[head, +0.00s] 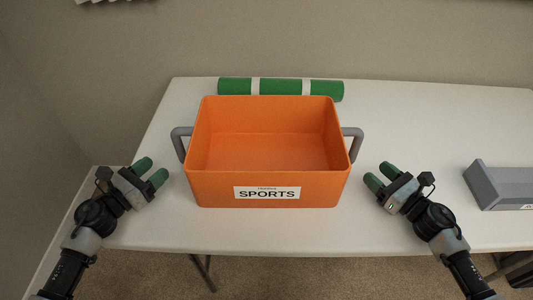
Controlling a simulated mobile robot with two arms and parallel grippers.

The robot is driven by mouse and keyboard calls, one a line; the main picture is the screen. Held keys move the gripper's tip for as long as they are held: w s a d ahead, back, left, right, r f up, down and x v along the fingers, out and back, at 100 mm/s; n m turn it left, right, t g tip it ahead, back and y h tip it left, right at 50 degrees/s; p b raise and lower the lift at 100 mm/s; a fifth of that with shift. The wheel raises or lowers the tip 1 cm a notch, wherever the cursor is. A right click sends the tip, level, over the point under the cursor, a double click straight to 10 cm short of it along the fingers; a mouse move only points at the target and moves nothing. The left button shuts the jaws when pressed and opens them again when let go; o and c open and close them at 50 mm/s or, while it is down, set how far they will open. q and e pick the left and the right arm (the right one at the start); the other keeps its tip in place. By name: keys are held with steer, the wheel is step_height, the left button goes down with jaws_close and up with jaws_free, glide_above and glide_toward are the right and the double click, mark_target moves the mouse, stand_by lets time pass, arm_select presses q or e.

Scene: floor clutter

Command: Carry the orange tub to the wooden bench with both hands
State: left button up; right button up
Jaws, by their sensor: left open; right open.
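The orange tub (220,187) stands upright on a white table. It has a "SPORTS" label (267,193) on its front and looks empty. A grey handle sticks out on its left side (179,143) and another on its right side (354,143). My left gripper (153,171) is open and empty, a little left of the tub and in front of the left handle. My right gripper (376,176) is open and empty, a little right of the tub and in front of the right handle. Neither touches the tub. I see no wooden bench.
The white table (420,125) has free room right of the tub. A green roll with white bands (280,88) lies behind the tub. A grey box (498,186) sits at the right edge. A wall stands behind, and carpet shows below the table's front edge.

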mark_target(180, 147)
arm_select(q)
steer(key=x, duration=0.9)
steer(key=shift+w+d, duration=0.15)
steer(key=shift+w, duration=0.1)
arm_select(e)
steer(key=x, duration=0.9)
steer(key=shift+w+a, duration=0.1)
steer(key=shift+w, duration=0.15)
arm_select(q)
steer(key=shift+c, duration=0.5)
arm_select(e)
steer(key=shift+c, duration=0.5)
arm_select(q)
jaws_close()
arm_select(e)
jaws_close()
arm_select(q)
steer(key=shift+r, duration=0.1)
arm_select(e)
steer(key=shift+r, duration=0.1)
